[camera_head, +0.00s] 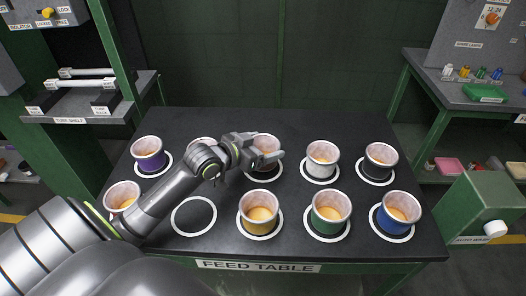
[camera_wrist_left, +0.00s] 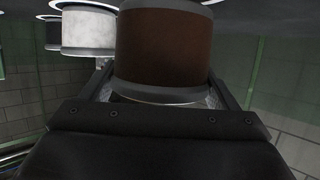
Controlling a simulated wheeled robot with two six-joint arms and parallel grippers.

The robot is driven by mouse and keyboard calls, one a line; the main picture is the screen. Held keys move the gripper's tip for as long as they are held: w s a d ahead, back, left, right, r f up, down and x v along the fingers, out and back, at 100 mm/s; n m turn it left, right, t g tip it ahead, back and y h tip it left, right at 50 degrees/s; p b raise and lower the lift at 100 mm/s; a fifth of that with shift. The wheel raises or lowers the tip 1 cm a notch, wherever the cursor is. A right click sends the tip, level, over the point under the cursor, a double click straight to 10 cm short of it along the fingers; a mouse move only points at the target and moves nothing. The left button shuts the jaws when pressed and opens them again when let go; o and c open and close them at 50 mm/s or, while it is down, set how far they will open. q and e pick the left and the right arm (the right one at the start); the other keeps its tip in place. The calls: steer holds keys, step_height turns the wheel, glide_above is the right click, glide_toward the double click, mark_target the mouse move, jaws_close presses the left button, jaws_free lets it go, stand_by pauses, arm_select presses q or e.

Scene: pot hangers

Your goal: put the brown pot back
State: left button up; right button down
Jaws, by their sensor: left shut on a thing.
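My left gripper (camera_head: 266,160) is shut on this pot. In the left wrist view the brown wall (camera_wrist_left: 165,45) fills the space between the fingers. An empty white ring (camera_head: 194,232) lies in the front row, left of the yellow pot (camera_head: 258,212). My right gripper is not in view.
The feed table (camera_head: 300,120) holds a purple pot (camera_head: 148,160), a white pot (camera_head: 321,165), a black pot (camera_head: 379,168), a green pot (camera_head: 328,222) and a blue pot (camera_head: 396,222). My left arm partly covers pots at the left. A side bench (camera_head: 460,97) stands at the right.

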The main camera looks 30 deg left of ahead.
arm_select(q)
steer(key=shift+f, duration=0.85)
steer(key=shift+f, duration=0.15)
steer(key=o, duration=1)
steer(key=shift+o, duration=0.2)
steer(key=shift+s+r, duration=0.2)
steer(key=shift+r, duration=0.05)
steer(key=p+v, duration=0.2)
steer(key=v, duration=0.9)
steer(key=shift+s+p, duration=0.3)
steer(key=shift+p, duration=0.05)
